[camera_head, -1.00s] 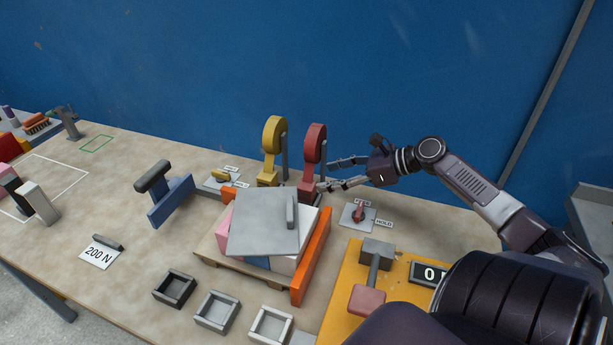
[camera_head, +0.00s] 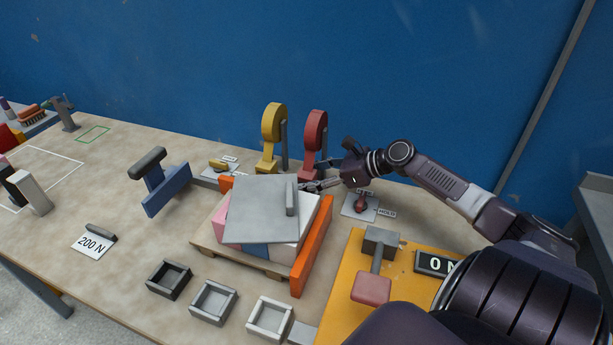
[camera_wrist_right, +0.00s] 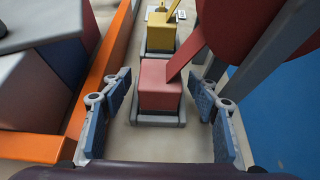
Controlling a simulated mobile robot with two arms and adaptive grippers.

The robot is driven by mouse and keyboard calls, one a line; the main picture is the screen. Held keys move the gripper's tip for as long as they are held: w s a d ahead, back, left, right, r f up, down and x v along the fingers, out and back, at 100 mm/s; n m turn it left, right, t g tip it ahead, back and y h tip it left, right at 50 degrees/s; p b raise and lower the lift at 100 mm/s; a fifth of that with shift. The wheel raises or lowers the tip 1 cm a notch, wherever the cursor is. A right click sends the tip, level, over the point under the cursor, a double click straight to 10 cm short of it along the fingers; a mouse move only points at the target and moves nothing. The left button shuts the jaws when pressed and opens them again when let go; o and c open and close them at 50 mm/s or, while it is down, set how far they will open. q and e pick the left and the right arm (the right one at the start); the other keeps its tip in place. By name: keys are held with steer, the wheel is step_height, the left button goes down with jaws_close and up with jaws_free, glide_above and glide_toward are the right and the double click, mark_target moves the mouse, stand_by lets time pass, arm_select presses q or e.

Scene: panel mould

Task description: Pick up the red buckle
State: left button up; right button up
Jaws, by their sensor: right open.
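The red buckle (camera_wrist_right: 159,84) is a block in a small grey holder, joined by a red strap to a large red reel (camera_head: 314,130). In the right wrist view it sits between the two blue-padded fingers of my right gripper (camera_wrist_right: 160,92). The fingers are open, one on each side, with visible gaps to the block. In the head view the right gripper (camera_head: 318,180) is low beside the foot of the red reel, and its fingers partly hide the buckle (camera_head: 306,172). My left gripper is not in view.
A yellow reel (camera_head: 272,128) with a yellow buckle (camera_wrist_right: 160,36) stands beyond the red one. A loaded pallet with a grey plate (camera_head: 258,210) and an orange side board (camera_head: 312,246) is close to the gripper. A small red lever (camera_head: 361,203) stands nearby.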

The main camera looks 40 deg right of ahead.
steer(key=shift+w+a+f, duration=0.2)
steer(key=shift+w+f, duration=0.05)
steer(key=shift+w, duration=0.15)
steer(key=shift+c, duration=0.3)
steer(key=c, duration=1.2)
steer(key=shift+c, duration=0.2)
steer(key=shift+r, duration=0.15)
